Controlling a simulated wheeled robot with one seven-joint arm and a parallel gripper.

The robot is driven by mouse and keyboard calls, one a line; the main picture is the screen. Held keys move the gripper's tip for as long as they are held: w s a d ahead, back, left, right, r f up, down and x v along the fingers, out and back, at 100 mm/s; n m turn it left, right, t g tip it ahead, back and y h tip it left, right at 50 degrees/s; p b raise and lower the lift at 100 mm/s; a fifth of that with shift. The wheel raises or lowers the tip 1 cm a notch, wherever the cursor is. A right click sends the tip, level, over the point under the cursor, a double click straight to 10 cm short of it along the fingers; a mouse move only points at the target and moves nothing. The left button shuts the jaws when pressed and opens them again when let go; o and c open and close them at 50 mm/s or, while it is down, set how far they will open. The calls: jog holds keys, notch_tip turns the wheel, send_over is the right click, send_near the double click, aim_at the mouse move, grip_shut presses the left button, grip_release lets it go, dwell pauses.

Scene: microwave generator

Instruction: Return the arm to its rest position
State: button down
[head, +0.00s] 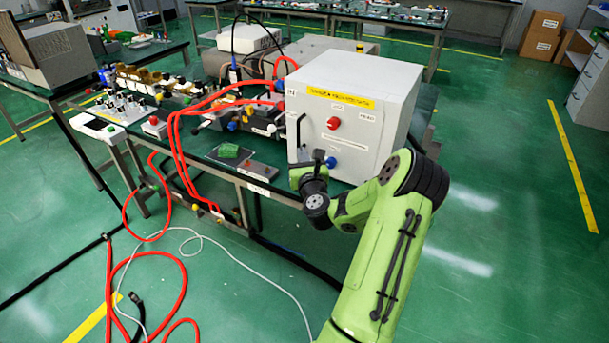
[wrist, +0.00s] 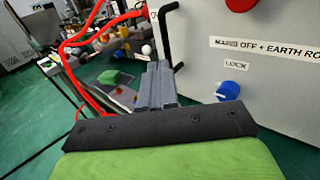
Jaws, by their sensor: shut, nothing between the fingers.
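My green arm (head: 385,240) reaches up from the bottom of the head view, bent at the elbow. Its wrist is in front of the lower left of the grey-white generator cabinet (head: 375,110). In the wrist view my gripper (wrist: 156,72) is shut and empty, its grey fingers together. The fingertips are close to the cabinet's black handle (wrist: 165,35) in the picture; I cannot tell whether they touch it. The blue lock knob (wrist: 228,91) is to the right of the fingers. In the head view the fingers are mostly hidden by the wrist.
A red knob (head: 333,124) is on the cabinet front. Red hoses (head: 178,150) loop left of the cabinet and down to the floor. A green block (head: 229,151) lies on the bench. Open green floor (head: 500,200) is at right; boxes (head: 541,35) stand far back.

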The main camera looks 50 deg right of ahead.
jog(key=b+v, duration=0.3)
jog(key=v, duration=0.3)
jog(key=shift+a+r, duration=0.15)
jog(key=shift+a, duration=0.35)
